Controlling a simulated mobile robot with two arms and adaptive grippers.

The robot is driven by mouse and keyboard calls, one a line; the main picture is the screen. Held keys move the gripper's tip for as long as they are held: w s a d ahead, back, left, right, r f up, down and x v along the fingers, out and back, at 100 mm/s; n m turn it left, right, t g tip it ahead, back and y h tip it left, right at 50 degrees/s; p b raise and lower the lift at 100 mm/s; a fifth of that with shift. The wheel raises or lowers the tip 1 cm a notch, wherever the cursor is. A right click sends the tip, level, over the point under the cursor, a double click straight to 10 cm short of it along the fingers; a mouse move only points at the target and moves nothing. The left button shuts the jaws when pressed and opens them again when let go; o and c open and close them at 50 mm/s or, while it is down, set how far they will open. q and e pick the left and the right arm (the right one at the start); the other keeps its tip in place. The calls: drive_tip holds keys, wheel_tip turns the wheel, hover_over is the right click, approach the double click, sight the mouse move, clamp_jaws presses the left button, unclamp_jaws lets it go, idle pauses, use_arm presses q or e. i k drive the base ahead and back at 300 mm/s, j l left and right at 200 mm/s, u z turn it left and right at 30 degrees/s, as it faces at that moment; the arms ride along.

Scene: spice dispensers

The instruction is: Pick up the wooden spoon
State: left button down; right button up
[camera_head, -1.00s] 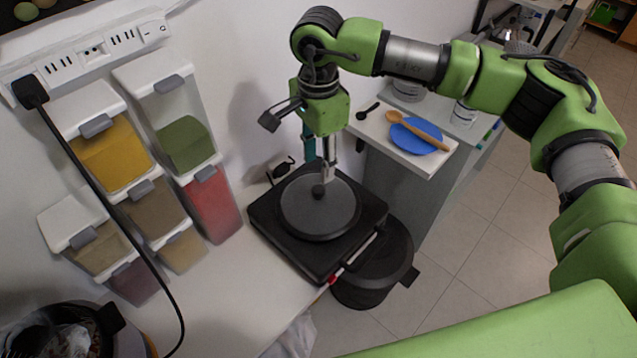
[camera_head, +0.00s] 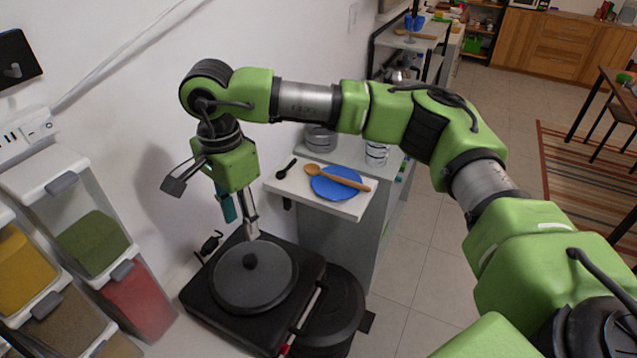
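The wooden spoon (camera_head: 346,179) lies across the blue plate (camera_head: 332,192), its bowl end to the left and its handle to the right. The plate sits on a small white shelf top (camera_head: 345,211) beyond the hot plate. My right gripper (camera_head: 251,229) points down above the round lid, to the left of the spoon and clear of it. One grey finger shows best; whether the fingers are open or shut is unclear. No object shows in it. My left gripper is out of view.
A round lid with a knob (camera_head: 254,279) sits on the black hot plate (camera_head: 203,296). A black pot (camera_head: 333,311) stands beside it, lower. A small dark spoon (camera_head: 286,169) lies left of the plate. Spice dispensers (camera_head: 86,245) line the left wall.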

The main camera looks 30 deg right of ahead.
sight(311, 169)
drive_tip(key=l+u, duration=0.1)
drive_tip(key=l, duration=0.4)
drive_tip(key=k+l+u, duration=0.1)
drive_tip(key=l, duration=0.9)
drive_tip(key=k+l+u, duration=0.15)
drive_tip(key=l, duration=0.35)
drive_tip(key=k+l+u, duration=0.1)
drive_tip(key=l, duration=0.35)
